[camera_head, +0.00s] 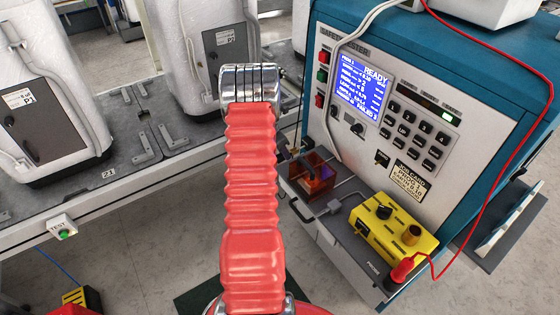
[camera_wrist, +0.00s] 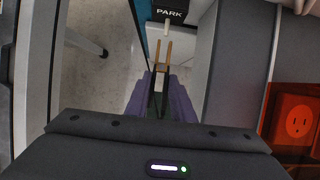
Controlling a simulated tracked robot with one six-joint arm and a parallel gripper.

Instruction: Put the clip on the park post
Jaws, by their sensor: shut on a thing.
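My gripper (camera_wrist: 162,82) shows in the wrist view with purple fingers shut on the clip. The clip (camera_wrist: 168,52) has two thin tan prongs pointing away from my fingers; its body between the fingers is mostly hidden. A short pale post (camera_wrist: 167,29) stands below the black PARK label (camera_wrist: 169,13), just beyond the prong tips in the picture. I cannot tell whether the prongs touch it. In the head view, my red arm hides the gripper and clip, and I cannot make out the park post.
The orange see-through box (camera_head: 309,178) stands on the tester's front shelf; in the wrist view it holds a socket (camera_wrist: 297,122) at right. A yellow box (camera_head: 398,228) and a red plug (camera_head: 401,270) with a red cable lie right. The blue tester (camera_head: 450,50) rises behind.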

